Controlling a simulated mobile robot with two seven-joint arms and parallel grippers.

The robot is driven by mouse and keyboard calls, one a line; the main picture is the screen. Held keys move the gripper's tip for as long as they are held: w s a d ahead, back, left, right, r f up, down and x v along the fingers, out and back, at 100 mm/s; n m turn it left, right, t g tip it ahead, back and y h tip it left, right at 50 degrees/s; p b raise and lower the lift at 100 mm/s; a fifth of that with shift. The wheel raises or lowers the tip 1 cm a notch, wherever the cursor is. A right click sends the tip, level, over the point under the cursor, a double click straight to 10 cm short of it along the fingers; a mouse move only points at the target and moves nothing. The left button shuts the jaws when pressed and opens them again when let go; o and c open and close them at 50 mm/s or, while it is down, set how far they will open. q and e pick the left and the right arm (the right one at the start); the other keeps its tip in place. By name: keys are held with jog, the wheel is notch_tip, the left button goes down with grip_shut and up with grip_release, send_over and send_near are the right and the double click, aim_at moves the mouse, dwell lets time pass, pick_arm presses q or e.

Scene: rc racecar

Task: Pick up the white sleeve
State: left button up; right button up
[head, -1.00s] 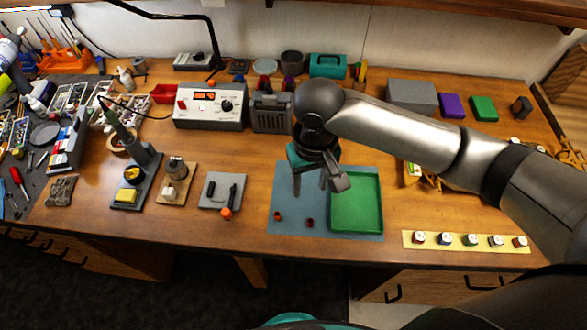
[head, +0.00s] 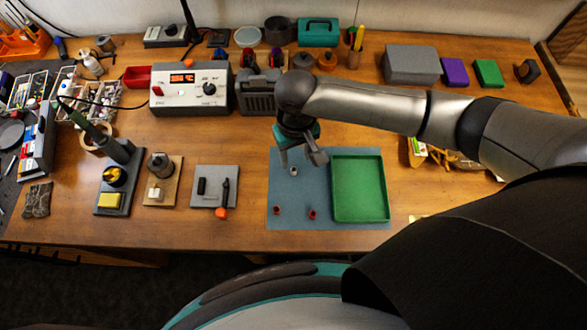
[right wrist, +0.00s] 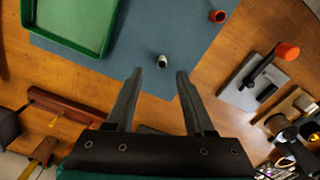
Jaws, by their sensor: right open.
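The white sleeve (head: 294,170) is a small pale cylinder on the blue-grey mat (head: 285,221), left of the green tray. It also shows in the right wrist view (right wrist: 162,61), just beyond the fingertips. My right gripper (head: 301,161) is open and empty over the far part of the mat. In the right wrist view its fingertips (right wrist: 159,73) are spread, with the sleeve roughly centred between their lines, not gripped. The height of the fingers above the mat is hard to tell. My left gripper is out of view.
The green tray (head: 360,215) sits on the mat's right side. Two red sleeves, one at the left (head: 277,210) and one at the right (head: 312,214), stand at the mat's near side. A grey block with a black tool (head: 215,187) lies left of the mat.

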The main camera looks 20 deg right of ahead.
aim_at(294, 167)
jog(key=shift+w+a+f+b, duration=0.1)
jog(key=shift+f+b, duration=0.05)
jog(key=shift+f, duration=1.35)
jog(key=shift+w+a+f+b, duration=0.1)
jog(key=shift+f+b, duration=0.05)
jog(key=shift+f, duration=1.35)
jog(key=shift+c, duration=0.4)
grip_shut()
